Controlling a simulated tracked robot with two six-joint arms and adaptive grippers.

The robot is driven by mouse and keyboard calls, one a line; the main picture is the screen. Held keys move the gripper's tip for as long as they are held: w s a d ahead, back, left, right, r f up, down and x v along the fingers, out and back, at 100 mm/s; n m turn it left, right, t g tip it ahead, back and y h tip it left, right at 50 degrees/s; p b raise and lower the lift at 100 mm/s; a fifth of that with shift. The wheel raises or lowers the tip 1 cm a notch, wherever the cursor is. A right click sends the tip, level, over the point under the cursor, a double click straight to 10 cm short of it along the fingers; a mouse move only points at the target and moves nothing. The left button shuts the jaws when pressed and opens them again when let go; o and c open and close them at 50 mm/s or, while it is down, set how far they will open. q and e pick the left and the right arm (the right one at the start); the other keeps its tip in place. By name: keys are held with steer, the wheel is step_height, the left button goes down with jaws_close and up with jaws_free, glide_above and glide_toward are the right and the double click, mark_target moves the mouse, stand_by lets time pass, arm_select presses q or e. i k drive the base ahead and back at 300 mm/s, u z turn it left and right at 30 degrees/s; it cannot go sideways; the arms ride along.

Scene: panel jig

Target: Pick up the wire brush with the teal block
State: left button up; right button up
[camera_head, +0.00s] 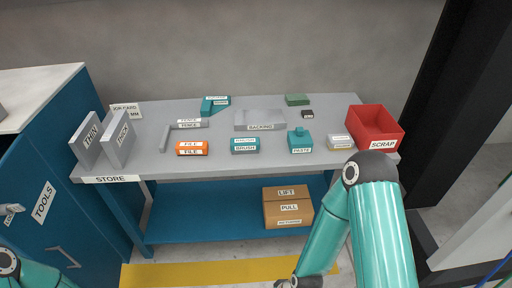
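The wire brush with the teal block (245,147) lies near the front middle of the grey table, with a label reading BRUSH on its front side. Its bristles cannot be made out. Nothing touches it. My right arm rises at the lower right, in front of the table, and bends down to the bottom edge. My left arm shows only at the bottom left corner. Neither gripper's fingers can be seen.
An orange FILE block (192,148) lies left of the brush, and a teal PASTE container (300,141) stands to its right. A grey BACKING block (260,120) is behind. A red SCRAP bin (376,127) stands at the right end, and upright THIN and THICK panels (119,139) at the left.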

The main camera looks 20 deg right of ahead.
mark_target(240, 146)
steer(key=z, duration=5.75)
steer(key=k, duration=0.95)
steer(key=u, duration=5.8)
